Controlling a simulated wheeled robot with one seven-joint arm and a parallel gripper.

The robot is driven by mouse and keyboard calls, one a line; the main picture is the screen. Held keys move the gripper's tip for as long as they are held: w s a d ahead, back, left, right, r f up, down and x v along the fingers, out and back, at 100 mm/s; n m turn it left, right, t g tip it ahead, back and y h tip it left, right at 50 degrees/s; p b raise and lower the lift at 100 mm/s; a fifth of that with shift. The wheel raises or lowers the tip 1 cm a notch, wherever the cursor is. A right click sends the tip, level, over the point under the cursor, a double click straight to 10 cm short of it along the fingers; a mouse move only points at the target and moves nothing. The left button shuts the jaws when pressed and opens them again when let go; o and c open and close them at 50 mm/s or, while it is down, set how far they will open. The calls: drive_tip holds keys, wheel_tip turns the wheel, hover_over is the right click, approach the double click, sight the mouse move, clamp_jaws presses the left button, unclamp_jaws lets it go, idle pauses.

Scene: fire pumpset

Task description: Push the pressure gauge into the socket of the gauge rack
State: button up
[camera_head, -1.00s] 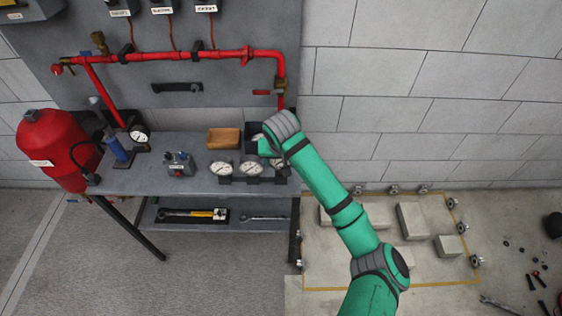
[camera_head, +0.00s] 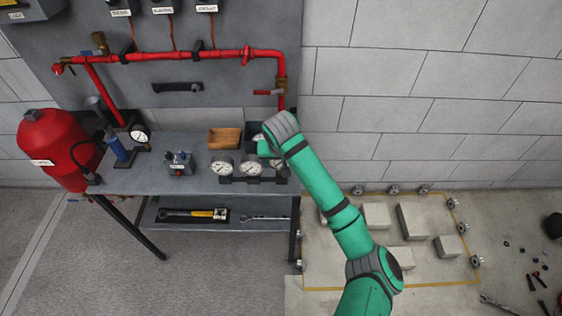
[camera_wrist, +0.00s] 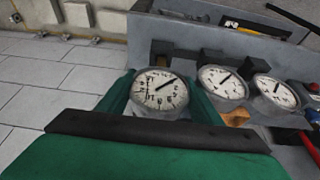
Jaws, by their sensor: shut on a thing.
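My gripper (camera_wrist: 158,100) is shut on a pressure gauge (camera_wrist: 159,90), a round white dial with a black needle, held between the green fingers in the wrist view. In the head view, the gripper is over the right end of the gauge rack (camera_head: 252,180), with its dial partly hidden by the arm. Two similar gauges, left (camera_head: 222,166) and middle (camera_head: 250,166), stand side by side in the dark rack. They also show to the right of the held gauge in the wrist view (camera_wrist: 222,82). The held gauge's stem and the socket are hidden, so its seating cannot be told.
The rack stands near the grey bench's (camera_head: 130,184) front edge. A wooden tray (camera_head: 224,139) and a dark bin (camera_head: 254,128) lie behind it. A small valve block (camera_head: 179,163) is to the left. Red piping (camera_head: 180,56) runs along the back panel.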

sight(281, 166)
drive_tip(key=shift+f, duration=1.45)
drive_tip(key=o, duration=2)
drive_tip(key=shift+w, duration=0.1)
drive_tip(key=v, duration=1.1)
drive_tip(key=shift+d, duration=0.25)
drive_tip(key=shift+a+f, duration=0.1)
drive_tip(key=shift+a, duration=0.05)
